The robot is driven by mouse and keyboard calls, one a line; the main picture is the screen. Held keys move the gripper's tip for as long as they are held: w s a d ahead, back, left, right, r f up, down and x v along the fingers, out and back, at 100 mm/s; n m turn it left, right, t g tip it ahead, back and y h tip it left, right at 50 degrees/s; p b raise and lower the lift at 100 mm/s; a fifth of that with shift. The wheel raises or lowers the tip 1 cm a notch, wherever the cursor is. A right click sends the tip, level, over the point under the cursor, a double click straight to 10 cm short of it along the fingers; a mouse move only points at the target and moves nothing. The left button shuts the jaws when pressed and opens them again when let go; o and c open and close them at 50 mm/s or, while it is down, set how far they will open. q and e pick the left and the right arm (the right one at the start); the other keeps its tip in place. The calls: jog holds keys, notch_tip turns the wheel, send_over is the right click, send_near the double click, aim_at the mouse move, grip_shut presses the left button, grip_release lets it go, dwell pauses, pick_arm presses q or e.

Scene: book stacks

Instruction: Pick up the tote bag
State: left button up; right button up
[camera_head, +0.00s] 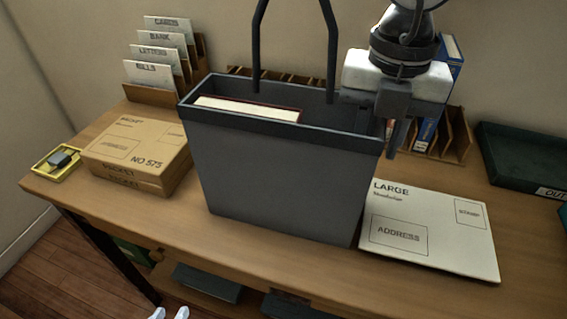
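The dark grey tote bag (280,180) stands upright on the wooden desk, its two thin black handle straps rising out of the top of the view. A book (250,108) with a dark red cover shows inside its open top. My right gripper (380,128) is over the bag's right rim, pointing down. Its dark fingers are apart, one by the inner side of the rim and one outside it; whether they touch the bag is unclear. Two small white tips at the bottom left edge may belong to my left gripper (170,314); its state cannot be made out.
Stacked cardboard packets (140,150) and a small yellow tray (57,162) lie left of the bag. A large envelope (430,228) lies to its right. A letter rack (160,75), a wooden divider with blue books (455,140) and a dark green tray (520,158) stand along the back.

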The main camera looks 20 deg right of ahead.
grip_shut()
dwell(1.3)
jog(key=shift+w+r, duration=0.15)
